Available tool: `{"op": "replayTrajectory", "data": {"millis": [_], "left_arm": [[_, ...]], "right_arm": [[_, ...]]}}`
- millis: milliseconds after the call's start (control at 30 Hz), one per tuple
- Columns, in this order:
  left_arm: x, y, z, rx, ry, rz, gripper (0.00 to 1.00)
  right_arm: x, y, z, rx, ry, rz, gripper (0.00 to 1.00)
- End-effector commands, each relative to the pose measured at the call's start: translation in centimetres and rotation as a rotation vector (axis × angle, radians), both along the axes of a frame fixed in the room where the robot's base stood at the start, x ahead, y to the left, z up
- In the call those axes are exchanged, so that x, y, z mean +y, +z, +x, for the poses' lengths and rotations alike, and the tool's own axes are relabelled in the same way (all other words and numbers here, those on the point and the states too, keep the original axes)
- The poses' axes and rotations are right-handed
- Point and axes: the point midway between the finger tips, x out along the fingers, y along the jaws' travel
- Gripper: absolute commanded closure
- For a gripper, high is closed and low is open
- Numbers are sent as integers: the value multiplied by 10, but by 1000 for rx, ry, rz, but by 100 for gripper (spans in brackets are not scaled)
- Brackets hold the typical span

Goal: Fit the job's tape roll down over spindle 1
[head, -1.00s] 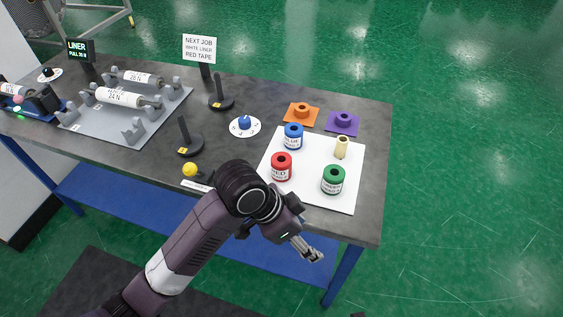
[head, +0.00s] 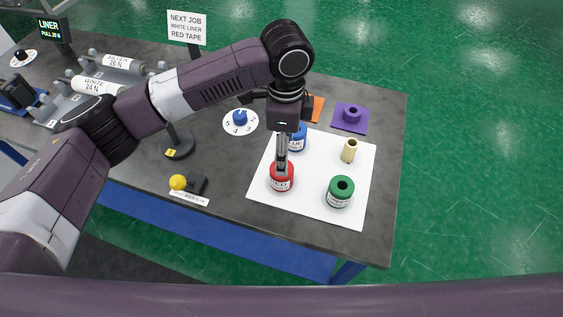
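The sign (head: 187,27) reads NEXT JOB, WHITE LINER, RED TAPE. The red tape roll (head: 281,183) stands upright on the white mat (head: 315,207). My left gripper (head: 282,164) points straight down, its fingertips at the top of the red roll. The fingers look close together, and whether they grip the roll is unclear. A dark spindle (head: 178,147) with a round base and yellow label stands left of the mat; its number is too small to read. The other spindle is hidden behind my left arm. My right gripper is out of view.
A blue roll (head: 298,141), green roll (head: 340,194) and cream roll (head: 349,151) stand on the mat. A numbered dial (head: 240,118) and yellow knob (head: 178,182) lie left. The liner rack holds a white roll (head: 96,86).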

Motion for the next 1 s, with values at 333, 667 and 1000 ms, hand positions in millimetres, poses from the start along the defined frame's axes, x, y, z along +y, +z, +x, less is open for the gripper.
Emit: {"op": "replayTrajectory", "data": {"millis": [333,667,1000], "left_arm": [[8,-42,-6,3,1,0,37],[7,-68,-5,-1,-2,-2,37],[7,-67,-5,-1,-1,-3,62]], "right_arm": [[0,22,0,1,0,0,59],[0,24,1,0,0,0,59],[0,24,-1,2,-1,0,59]]}}
